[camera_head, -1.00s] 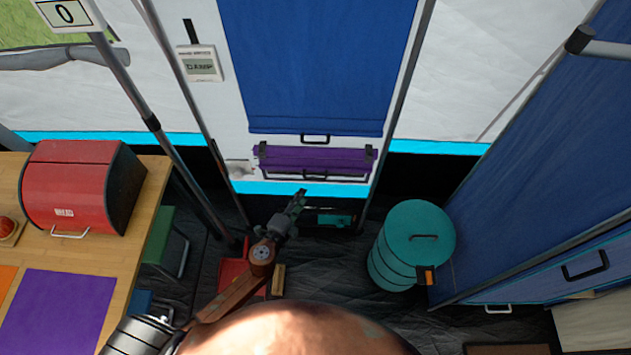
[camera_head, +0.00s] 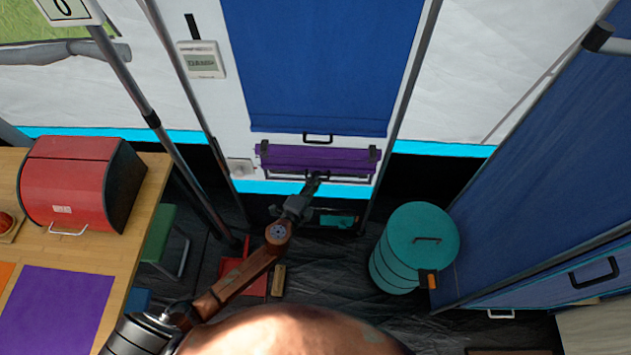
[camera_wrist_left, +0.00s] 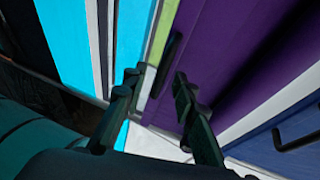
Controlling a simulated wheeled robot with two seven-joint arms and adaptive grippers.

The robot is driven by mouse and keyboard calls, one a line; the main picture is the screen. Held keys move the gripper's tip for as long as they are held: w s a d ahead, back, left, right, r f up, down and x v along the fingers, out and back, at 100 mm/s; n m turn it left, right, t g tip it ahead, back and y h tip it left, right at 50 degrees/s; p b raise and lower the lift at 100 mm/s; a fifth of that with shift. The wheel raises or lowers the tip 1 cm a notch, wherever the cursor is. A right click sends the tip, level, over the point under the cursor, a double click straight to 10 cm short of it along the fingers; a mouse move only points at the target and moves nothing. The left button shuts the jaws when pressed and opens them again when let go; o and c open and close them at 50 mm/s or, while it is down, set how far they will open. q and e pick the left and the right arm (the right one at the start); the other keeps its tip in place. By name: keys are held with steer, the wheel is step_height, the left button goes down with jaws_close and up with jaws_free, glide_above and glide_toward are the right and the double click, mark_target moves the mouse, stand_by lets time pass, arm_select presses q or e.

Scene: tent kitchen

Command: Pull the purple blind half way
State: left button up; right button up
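The purple blind (camera_head: 300,158) is rolled up in a short horizontal strip below the blue blind in the head view. A thin dark handle runs along its lower edge. Its purple face also fills the upper right of the left wrist view (camera_wrist_left: 225,50), with a black handle (camera_wrist_left: 172,60) at its edge. My left gripper (camera_head: 314,180) is at the blind's lower edge, near the handle. In the wrist view its two fingers (camera_wrist_left: 158,85) are apart, with the handle just beyond the gap; contact cannot be told. My right gripper is not in view.
The blue blind (camera_head: 320,65) with its own handle hangs above. A teal bin (camera_head: 415,245) stands at right, beside a large blue panel (camera_head: 545,190). A wooden table (camera_head: 135,220) with a red bread box (camera_head: 62,185) is at left. A grey pole (camera_head: 128,80) stands between table and blind.

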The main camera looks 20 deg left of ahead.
arm_select(q)
jaws_close()
stand_by(0.6)
step_height(320, 180, down, 13)
steer(key=b, duration=1.2)
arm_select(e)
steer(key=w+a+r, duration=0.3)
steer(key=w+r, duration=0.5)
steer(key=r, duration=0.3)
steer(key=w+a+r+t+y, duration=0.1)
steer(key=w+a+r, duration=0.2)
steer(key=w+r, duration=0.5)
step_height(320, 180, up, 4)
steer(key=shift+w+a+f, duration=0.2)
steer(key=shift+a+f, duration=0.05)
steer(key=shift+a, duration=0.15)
arm_select(q)
steer(key=shift+r, duration=0.1)
jaws_free()
